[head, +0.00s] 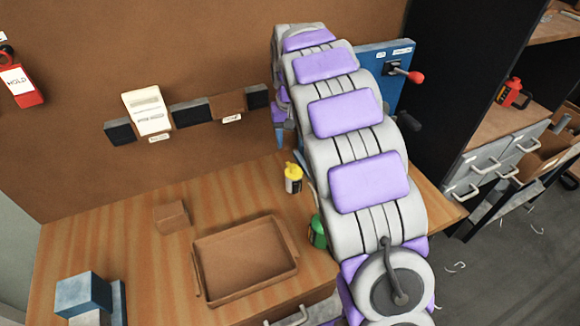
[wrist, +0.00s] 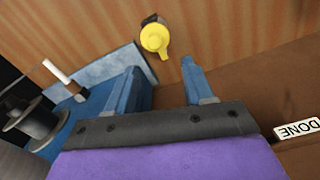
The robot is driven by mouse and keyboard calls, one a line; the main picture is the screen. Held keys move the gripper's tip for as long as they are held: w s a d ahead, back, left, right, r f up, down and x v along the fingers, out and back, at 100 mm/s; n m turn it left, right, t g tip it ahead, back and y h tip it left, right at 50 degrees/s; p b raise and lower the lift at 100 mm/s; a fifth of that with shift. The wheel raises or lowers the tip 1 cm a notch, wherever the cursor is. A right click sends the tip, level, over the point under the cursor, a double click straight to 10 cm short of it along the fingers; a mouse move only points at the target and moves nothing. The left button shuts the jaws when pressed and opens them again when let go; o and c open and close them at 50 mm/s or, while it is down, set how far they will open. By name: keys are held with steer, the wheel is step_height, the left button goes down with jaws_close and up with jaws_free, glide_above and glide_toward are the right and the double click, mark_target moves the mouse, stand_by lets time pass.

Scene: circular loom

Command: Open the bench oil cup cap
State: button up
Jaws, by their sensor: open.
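A small bottle-like cup with a yellow cap (head: 293,171) stands upright on the wooden bench, beside my arm in the head view. Its pale body (head: 293,185) has a dark band. In the wrist view the round yellow cap (wrist: 154,38) shows from above, with a short tab at its lower right. The cap sits on the cup; I cannot tell whether it is latched. My gripper (wrist: 165,78) has its two blue fingers apart, with nothing between them. The cap is beyond the fingertips, apart from them. My arm hides most of the gripper in the head view.
A brown tray (head: 199,270), a small brown block (head: 171,217) and a blue block (head: 84,292) are on the bench. A green can (head: 317,232) stands against my arm's outline. A blue panel with a red-knobbed lever (head: 415,77) is behind my arm.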

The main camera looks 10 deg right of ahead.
mark_target(294, 166)
steer(key=f, duration=0.2)
steer(key=d+f+b, duration=0.1)
steer(key=f, duration=0.1)
steer(key=d+f, duration=0.1)
steer(key=f, duration=0.2)
steer(key=shift+s, duration=0.1)
steer(key=f, duration=0.1)
steer(key=a+f+b, duration=0.1)
steer(key=f, duration=0.1)
steer(key=shift+a+f, duration=0.1)
steer(key=shift+f, duration=0.1)
steer(key=shift+a+f, duration=0.25)
steer(key=shift+f, duration=0.1)
steer(key=shift+d, duration=0.65)
steer(key=shift+c, duration=0.6)
steer(key=shift+a, duration=0.35)
steer(key=c, duration=0.6)
steer(key=shift+d, duration=0.1)
jaws_close()
